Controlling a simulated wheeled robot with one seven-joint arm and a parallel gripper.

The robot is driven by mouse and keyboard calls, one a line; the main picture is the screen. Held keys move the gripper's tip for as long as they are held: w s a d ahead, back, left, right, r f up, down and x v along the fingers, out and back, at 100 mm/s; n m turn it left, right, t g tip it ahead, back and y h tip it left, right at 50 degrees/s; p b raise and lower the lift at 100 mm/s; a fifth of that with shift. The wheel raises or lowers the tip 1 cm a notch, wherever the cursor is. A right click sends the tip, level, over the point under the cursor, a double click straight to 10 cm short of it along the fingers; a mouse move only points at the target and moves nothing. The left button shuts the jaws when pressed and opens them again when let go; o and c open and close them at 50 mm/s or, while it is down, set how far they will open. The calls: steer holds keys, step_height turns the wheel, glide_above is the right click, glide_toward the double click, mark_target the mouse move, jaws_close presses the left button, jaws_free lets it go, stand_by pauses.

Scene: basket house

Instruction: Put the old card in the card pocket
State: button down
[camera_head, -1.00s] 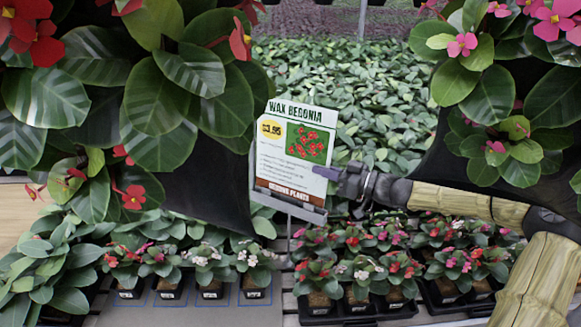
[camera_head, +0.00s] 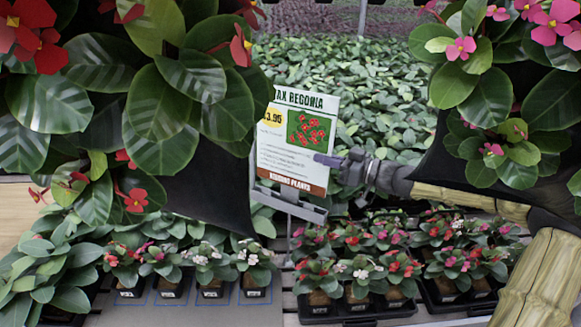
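The old card (camera_head: 292,150), a white sign reading "Wax Begonia" with a yellow price spot and a brown bottom band, is upright above a grey holder. Its upper left part is hidden behind the leaves of a hanging plant. My gripper (camera_head: 325,160) is at the card's right edge, with its purple-grey tip over the card's edge. It appears shut on the card, though the far finger is hidden. The grey holder (camera_head: 290,204) stands on a thin post below the card. The card's bottom edge is close to or just above the holder. I cannot make out the card pocket.
Large hanging plants in dark pots (camera_head: 205,190) crowd the left and upper right. Small potted begonias in black trays (camera_head: 430,297) stand below on a slatted bench. Leafy green plants (camera_head: 370,80) fill the back. A wooden surface (camera_head: 20,210) shows at the left.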

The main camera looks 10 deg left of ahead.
steer(key=shift+s+a+b, duration=0.15)
steer(key=shift+s+b, duration=0.25)
steer(key=shift+b, duration=0.35)
steer(key=s+a+r+b, duration=0.1)
steer(key=s+a+b, duration=0.1)
steer(key=s+b, duration=0.3)
steer(key=shift+s+b, duration=0.4)
steer(key=shift+b, duration=0.65)
